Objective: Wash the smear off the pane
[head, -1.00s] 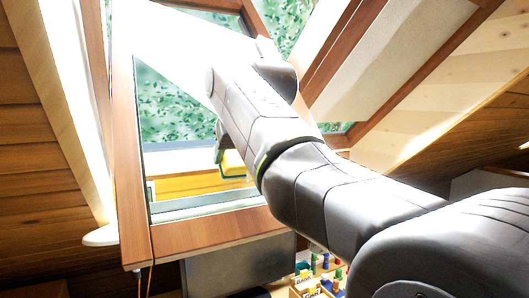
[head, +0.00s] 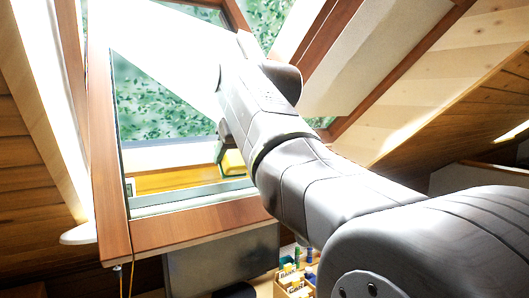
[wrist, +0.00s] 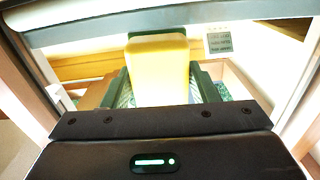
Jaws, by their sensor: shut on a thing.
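The tilted roof window has a glass pane (head: 160,105) in a brown wooden frame (head: 185,230). Strong white glare covers its upper part, and I cannot make out the smear. My gripper (wrist: 160,90) is shut on a yellow sponge (wrist: 158,68), with one dark green finger on each side of it. In the head view the sponge (head: 232,163) shows partly past my arm, in front of the lower right part of the pane. I cannot tell whether it touches the glass.
A small label (wrist: 218,39) shows beyond the sponge in the wrist view. Below the window, a grey panel (head: 222,265) stands beside a wooden organiser (head: 294,287) with small coloured items. Sloping timber walls close in on both sides.

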